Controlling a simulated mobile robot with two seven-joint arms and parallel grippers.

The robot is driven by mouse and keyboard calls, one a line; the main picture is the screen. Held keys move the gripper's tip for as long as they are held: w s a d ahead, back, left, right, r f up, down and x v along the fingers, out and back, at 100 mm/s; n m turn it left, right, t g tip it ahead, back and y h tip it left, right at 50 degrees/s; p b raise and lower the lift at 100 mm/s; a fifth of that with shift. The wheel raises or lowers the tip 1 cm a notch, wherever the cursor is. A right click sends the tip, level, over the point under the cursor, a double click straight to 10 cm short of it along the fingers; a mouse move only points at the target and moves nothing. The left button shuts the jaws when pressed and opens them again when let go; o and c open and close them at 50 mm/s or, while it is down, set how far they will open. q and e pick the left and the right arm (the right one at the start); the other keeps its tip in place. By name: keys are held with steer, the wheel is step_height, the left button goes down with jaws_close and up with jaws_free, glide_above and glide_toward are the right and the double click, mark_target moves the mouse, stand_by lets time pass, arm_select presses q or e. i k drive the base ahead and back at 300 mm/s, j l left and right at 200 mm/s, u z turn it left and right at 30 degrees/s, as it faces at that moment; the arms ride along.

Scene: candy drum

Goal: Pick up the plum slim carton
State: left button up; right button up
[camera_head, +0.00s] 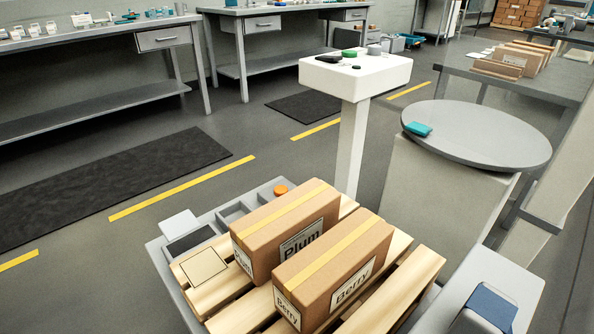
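The plum carton (268,217) is a brown box with yellow tape along its top and white labels reading "Plum" on its visible sides. It lies on light wooden slats (415,275) in the lower middle of the head view. A similar brown carton labelled "Berry" (345,258) lies in front of it and to its right, close beside it, and hides part of its lower side. Neither of my grippers shows in this view.
A grey tray (158,252) with compartments borders the slats, with an orange round piece (281,190) at its back. Behind stand a white pedestal (360,72) with small items and a round grey table (480,135) with a teal block (418,128). A grey body with a blue pad (492,306) is at lower right.

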mark_target(262, 239)
steer(key=i+l+u, duration=0.2)
steer(key=u, duration=0.25)
steer(key=i+l+u, duration=0.4)
steer(key=l+u, duration=0.3)
steer(key=u, duration=0.15)
steer(key=i+l, duration=0.05)
